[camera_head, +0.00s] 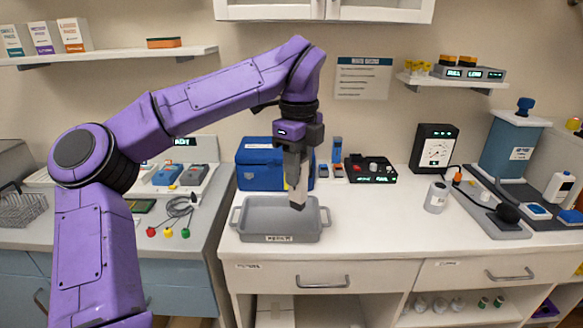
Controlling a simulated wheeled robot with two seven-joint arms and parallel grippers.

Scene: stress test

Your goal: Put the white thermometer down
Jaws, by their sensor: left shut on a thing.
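My left gripper (297,205) points straight down over the grey tray (268,238) on the white counter. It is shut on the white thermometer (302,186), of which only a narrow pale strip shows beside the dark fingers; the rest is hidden. The fingertips overlap the tray's right part in the picture; whether the thermometer touches the tray I cannot tell. The tray looks empty where it shows, with a handle at each end and a label on its front. My right gripper is not in view.
A blue box (262,164) stands behind the tray. A black device (370,169) with a lit display is behind to the right. The counter between tray and jar is clear.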

